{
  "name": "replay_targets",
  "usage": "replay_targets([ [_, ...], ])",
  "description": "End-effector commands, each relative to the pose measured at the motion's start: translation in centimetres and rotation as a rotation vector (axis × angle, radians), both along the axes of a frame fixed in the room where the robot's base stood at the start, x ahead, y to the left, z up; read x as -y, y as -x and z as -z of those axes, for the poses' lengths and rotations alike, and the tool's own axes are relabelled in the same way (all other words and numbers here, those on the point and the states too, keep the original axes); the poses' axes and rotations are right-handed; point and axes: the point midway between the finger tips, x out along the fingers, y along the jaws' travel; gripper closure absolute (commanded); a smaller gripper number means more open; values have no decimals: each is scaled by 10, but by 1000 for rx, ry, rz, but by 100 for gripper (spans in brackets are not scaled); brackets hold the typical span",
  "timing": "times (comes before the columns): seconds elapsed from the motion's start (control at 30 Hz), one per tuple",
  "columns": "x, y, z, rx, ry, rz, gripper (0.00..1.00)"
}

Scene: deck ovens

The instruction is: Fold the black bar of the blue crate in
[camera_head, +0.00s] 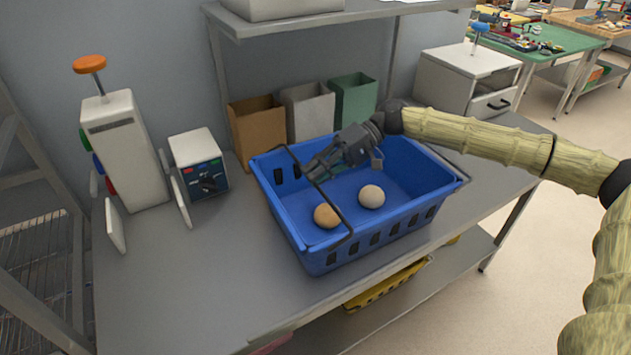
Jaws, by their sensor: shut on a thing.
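The blue crate (330,258) stands on the grey table with two round pale balls inside, a tan one (326,215) and a lighter one (371,196). A thin black bar (336,209) crosses over the left part of the crate, from its back rim to its front rim. Another dark bar (446,165) lies along the crate's right end. My gripper (318,172) reaches in from the right, over the crate, and is shut on the left black bar near its middle. The fingertips are small and partly merge with the bar in the picture.
Brown (258,127), grey (310,112) and green (352,102) bins stand behind the crate. A control box (198,165) and a white dispenser (126,150) stand left. A white drawer unit (465,85) is at back right. The front left tabletop is clear.

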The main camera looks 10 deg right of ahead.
Motion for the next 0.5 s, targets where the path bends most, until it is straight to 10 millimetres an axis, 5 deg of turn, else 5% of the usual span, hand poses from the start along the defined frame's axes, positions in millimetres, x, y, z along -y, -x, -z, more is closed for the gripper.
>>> replay_targets([
  [0.5,2,0,3,-12,-47,1,100],
])
